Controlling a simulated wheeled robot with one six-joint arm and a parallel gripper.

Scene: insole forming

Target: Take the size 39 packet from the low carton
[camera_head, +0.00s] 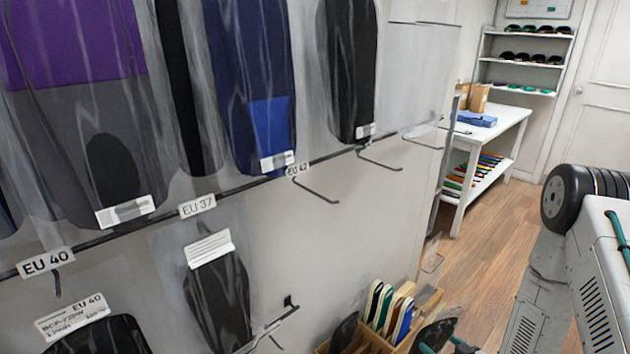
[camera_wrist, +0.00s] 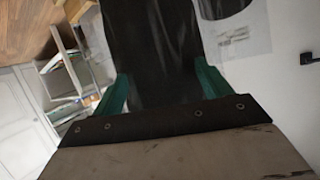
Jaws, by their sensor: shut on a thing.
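The low carton (camera_head: 323,348) is at the bottom of the head view, open, with several insole packets upright in it, in black, green, white, red and blue. My gripper (camera_wrist: 160,85) shows teal fingers on either side of a black packet (camera_wrist: 150,40) in the wrist view and is shut on it. In the head view my gripper (camera_head: 442,346) is at the bottom edge, at the carton's right side, with the dark packet (camera_head: 437,334) between its fingers. I cannot read a size on the held packet.
A wall rack with packets on hooks fills the left, with tags EU 40 (camera_head: 45,262), EU 37 (camera_head: 197,206) and EU 42 (camera_head: 297,170). A white table (camera_head: 500,122) and shelves (camera_head: 521,72) stand behind. Wooden floor between is clear.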

